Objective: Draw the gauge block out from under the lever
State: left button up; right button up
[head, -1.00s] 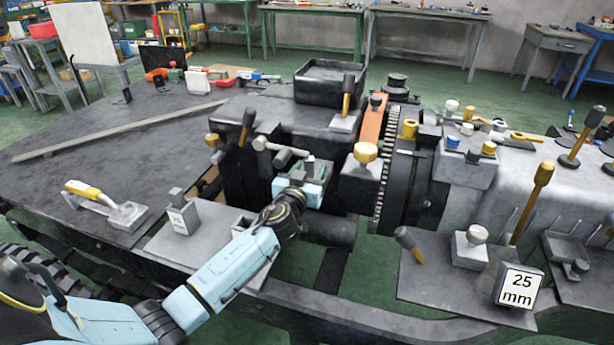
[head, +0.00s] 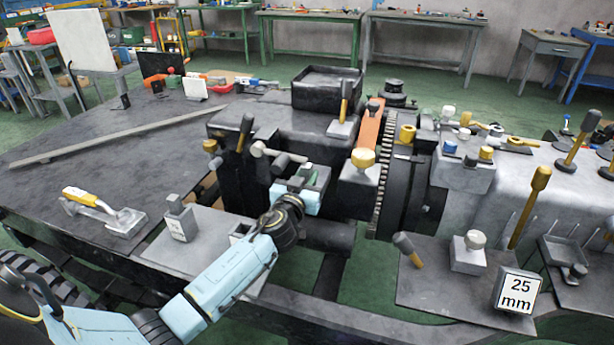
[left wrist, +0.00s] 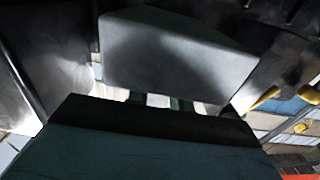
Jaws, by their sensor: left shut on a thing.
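My left gripper (head: 310,176) is at the front of the dark machine housing, just right of a grey lever with a round light knob (head: 259,148). It is shut on a grey block, which I take to be the gauge block; the jaws largely hide it in the head view. In the left wrist view a smooth grey block (left wrist: 178,55) fills the space beyond the dark gripper body (left wrist: 140,140). I cannot tell whether the lever touches the block. My right gripper is not in view.
A grey plate with a small block (head: 181,218) lies left of my forearm. The toothed wheel (head: 384,185) and a brass-knobbed block (head: 362,160) stand close right of my gripper. Green floor shows below.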

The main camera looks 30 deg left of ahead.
pick_arm(q)
jog(key=shift+p+v, duration=0.3)
jog(key=shift+v, duration=2.5)
jog(key=shift+r, duration=0.1)
jog(key=shift+r+p, duration=2.3)
jog(key=shift+r, duration=0.15)
